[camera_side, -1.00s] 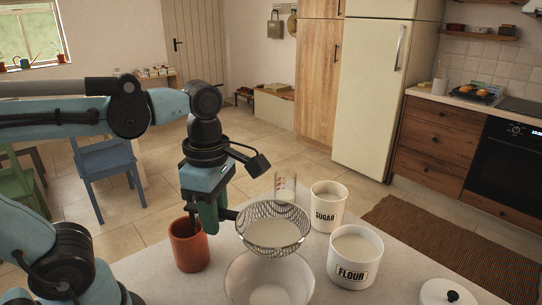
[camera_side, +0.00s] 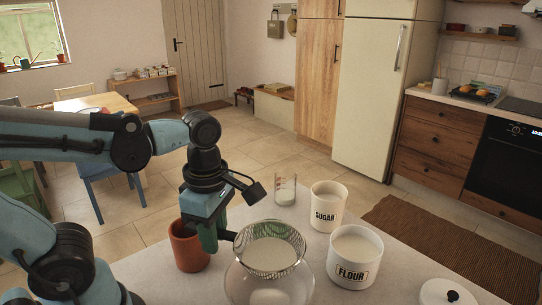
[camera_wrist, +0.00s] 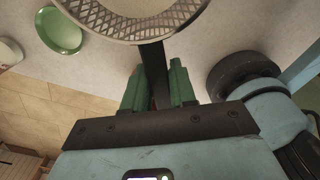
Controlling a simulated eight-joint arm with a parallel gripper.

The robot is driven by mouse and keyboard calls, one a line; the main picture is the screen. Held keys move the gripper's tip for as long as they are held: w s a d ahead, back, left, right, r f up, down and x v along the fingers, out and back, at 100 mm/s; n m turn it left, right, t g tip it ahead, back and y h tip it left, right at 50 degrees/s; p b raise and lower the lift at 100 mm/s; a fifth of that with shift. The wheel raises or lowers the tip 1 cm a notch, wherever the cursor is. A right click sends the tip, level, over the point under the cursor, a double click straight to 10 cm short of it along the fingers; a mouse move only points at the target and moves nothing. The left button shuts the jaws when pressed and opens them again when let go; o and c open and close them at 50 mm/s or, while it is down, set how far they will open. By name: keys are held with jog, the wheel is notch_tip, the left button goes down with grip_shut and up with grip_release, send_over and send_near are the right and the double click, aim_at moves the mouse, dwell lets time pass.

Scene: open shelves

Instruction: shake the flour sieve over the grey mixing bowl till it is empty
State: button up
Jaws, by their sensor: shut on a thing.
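My gripper (camera_side: 222,237) is shut on the dark handle (camera_wrist: 153,70) of the flour sieve. The sieve (camera_side: 243,240) is a round wire-mesh basket with a pale layer of flour (camera_side: 268,256) inside. In the wrist view its mesh rim (camera_wrist: 130,30) is at the top, with the handle running down between my green fingers (camera_wrist: 158,85). The mixing bowl (camera_side: 302,285) looks pale and see-through rather than grey. It stands at the front of the worktop, below the sieve. The sieve overlaps its far rim in the side view. Something whitish shows inside the bowl, but I cannot tell what.
A terracotta pot (camera_side: 187,250) stands left of my gripper. A measuring glass (camera_side: 285,188), a white SUGAR canister (camera_side: 328,213) and a white FLOUR canister (camera_side: 352,272) stand behind and right of the bowl. A white lid (camera_side: 440,295) lies front right. A green oval thing (camera_wrist: 62,30) shows in the wrist view.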

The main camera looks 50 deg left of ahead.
jog(key=shift+w, duration=0.15)
dwell(0.3)
jog(key=shift+w+a, duration=0.35)
jog(key=shift+w, duration=0.15)
jog(key=shift+s+d, duration=0.4)
jog(key=shift+s, duration=0.2)
jog(key=shift+s+d, duration=0.35)
jog(key=shift+s, duration=0.25)
jog(key=shift+w+a, duration=0.4)
jog(key=shift+w, duration=0.2)
jog(key=shift+w+a, duration=0.35)
jog(key=shift+w, duration=0.25)
jog(key=shift+s, duration=0.1)
